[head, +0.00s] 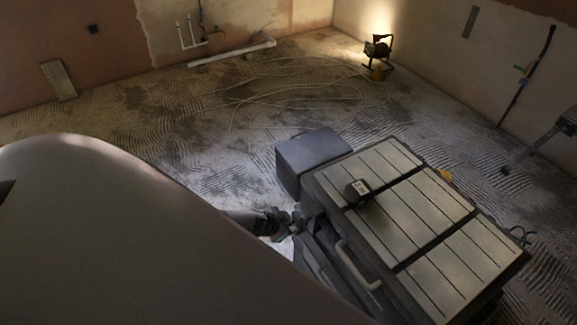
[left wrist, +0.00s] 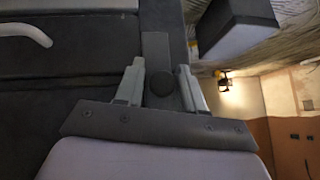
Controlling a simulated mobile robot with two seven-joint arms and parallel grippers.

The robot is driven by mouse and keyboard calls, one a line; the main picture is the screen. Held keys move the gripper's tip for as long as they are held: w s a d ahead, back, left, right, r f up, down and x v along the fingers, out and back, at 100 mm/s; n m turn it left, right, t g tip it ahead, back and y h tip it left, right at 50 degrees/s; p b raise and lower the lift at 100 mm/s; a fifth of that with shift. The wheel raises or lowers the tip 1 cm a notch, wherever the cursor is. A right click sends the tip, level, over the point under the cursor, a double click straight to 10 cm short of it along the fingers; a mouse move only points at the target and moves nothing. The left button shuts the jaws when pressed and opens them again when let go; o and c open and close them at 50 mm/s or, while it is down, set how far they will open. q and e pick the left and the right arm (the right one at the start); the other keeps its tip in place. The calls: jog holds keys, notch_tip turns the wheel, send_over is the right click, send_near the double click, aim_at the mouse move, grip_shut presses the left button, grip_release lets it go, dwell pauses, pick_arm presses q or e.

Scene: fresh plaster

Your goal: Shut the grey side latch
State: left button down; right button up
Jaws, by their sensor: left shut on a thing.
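The grey side latch (left wrist: 156,48) shows in the left wrist view as a flat grey strip on the dark side of a large case (head: 322,185). My left gripper (head: 287,222) is at the case's near left side in the head view. In the left wrist view my left gripper (left wrist: 161,68) has one finger on each side of the strip's lower part and is shut on it. A dark round part sits between the fingers. The fingers and my arm hide part of the latch, so I cannot tell its exact angle.
The case has a slatted pale lid (head: 440,225) and a pale side handle (head: 355,265). A small black device (head: 357,191) lies on the lid. A dark grey box (head: 312,155) stands beside the case. A lit work lamp (head: 378,50) and loose cable lie beyond on open floor.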

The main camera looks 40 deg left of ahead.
pick_arm(q)
jog(key=shift+w+a+r, duration=0.2)
jog(key=shift+a, duration=0.25)
jog(key=c, duration=0.9)
grip_release()
jog(key=shift+d, duration=0.1)
jog(key=shift+d+f, duration=0.1)
jog(key=shift+d, duration=0.1)
jog(key=shift+s, duration=0.1)
jog(key=shift+p+v, duration=2.35)
jog(key=shift+v, duration=1.2)
